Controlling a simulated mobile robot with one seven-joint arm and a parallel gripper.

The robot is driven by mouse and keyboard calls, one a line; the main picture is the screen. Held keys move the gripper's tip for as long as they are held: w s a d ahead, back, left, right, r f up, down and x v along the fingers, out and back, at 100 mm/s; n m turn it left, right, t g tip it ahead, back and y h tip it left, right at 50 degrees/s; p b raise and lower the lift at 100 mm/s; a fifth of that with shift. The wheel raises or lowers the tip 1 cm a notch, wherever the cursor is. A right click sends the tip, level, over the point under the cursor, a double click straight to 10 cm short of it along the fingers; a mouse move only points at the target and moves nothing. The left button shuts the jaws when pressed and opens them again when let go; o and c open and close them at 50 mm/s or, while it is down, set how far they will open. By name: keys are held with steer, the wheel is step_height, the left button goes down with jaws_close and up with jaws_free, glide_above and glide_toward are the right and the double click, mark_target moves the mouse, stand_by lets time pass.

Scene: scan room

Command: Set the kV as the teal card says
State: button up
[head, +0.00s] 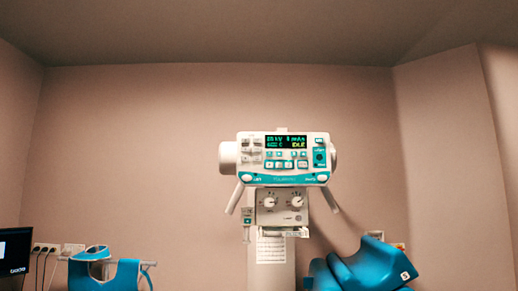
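The x-ray control console (285,160) is white with teal trim and stands at the middle right, facing me. Its dark display (286,142) shows green text with a kV figure and an mAs figure, too small to read surely, and yellow text that looks like IDLE. Small teal-marked buttons (280,164) sit in a row below the display. I cannot make out which are for kV. I see no teal card that I can pick out. My gripper is not in view.
A lower panel with two knobs (282,201) is under the console, and a white printed sheet (271,250) is on the column below. Blue padded items (360,268) lie at right, and a blue apron-like item (105,270) is at left. A dark monitor (15,252) stands far left.

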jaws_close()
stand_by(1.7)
